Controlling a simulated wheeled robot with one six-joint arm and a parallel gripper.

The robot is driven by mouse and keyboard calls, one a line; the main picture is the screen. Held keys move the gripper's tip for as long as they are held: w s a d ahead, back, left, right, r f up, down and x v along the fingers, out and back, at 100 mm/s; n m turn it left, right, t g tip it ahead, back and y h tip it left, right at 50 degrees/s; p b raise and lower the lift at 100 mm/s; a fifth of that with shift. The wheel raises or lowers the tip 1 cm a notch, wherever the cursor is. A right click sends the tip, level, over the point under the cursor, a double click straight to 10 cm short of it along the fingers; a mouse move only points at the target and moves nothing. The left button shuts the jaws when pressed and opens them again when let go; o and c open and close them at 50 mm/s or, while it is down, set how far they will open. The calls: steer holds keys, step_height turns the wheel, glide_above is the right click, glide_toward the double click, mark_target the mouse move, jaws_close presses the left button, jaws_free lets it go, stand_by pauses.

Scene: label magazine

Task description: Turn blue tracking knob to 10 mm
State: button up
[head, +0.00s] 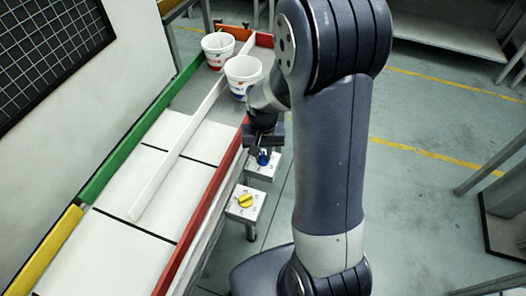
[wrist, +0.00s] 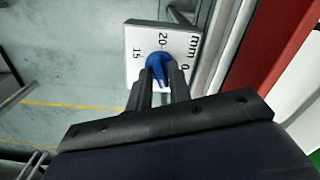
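The blue tracking knob (wrist: 158,67) sits on a white dial plate (wrist: 136,42) marked "mm", 0, 20 and 15 in the wrist view. My gripper (wrist: 160,75) has one finger on each side of the knob, and the gap at the tips is about the knob's width. Whether the fingers press on it cannot be told. In the head view, the blue knob (head: 263,158) is just below my gripper (head: 262,149).
A second white box with a yellow knob (head: 245,201) stands nearer, beside the red rail (head: 205,217). Two paper cups, one at the back (head: 218,50) and one nearer (head: 242,74), stand on the conveyor left of my arm. Open floor lies to the right.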

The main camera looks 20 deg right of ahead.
jaws_close()
steer(key=shift+m, duration=0.3)
steer(key=m, duration=0.6)
steer(key=shift+b, duration=0.4)
steer(key=m, duration=0.6)
stand_by(0.4)
steer(key=shift+o, duration=1.7)
jaws_free()
